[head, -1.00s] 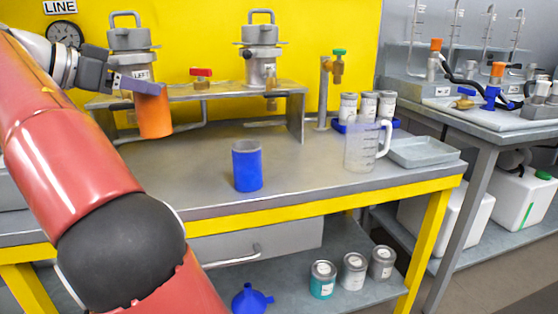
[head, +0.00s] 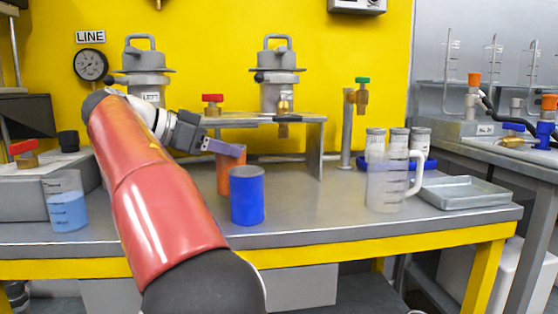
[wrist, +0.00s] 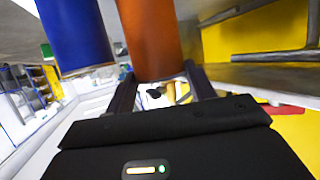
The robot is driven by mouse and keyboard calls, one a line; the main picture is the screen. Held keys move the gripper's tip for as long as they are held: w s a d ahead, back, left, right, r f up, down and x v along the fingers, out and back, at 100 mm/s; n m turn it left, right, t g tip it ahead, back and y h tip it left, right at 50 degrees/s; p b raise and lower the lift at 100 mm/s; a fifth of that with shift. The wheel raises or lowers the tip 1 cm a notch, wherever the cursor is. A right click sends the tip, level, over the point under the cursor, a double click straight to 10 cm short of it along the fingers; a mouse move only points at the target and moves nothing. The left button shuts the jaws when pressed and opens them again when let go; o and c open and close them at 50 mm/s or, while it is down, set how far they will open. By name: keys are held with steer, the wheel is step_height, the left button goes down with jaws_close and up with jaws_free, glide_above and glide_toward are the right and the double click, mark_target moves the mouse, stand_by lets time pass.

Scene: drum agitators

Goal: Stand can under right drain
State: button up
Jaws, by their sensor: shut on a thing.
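My gripper (head: 226,148) is shut on an orange can (head: 222,178), which looks upright. In the head view the can is at the bench's middle, partly hidden behind a blue can (head: 247,197) standing on the bench top. I cannot tell whether the orange can touches the bench. In the wrist view the orange can (wrist: 152,40) sits between my fingers, with the blue can (wrist: 75,35) close on its left. The right drum (head: 278,85) stands on the raised shelf. Its drain tap (head: 283,122) hangs at the shelf's front, right of and above the orange can.
The left drum (head: 148,88) and a red-handled valve (head: 212,104) are farther left. The shelf's support leg (head: 315,150) stands right of the drain. A clear jug (head: 388,185), grey tray (head: 465,192) and several small tins (head: 420,138) occupy the right. A beaker (head: 66,203) stands at left.

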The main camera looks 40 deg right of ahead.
steer(key=s+d, duration=0.1)
steer(key=d, duration=1.2)
steer(key=shift+d+f, duration=0.15)
steer(key=shift+f, duration=0.2)
steer(key=shift+f, duration=0.1)
steer(key=shift+f+b, duration=0.55)
steer(key=shift+b, duration=0.25)
steer(key=o, duration=1.3)
steer(key=shift+r, duration=0.15)
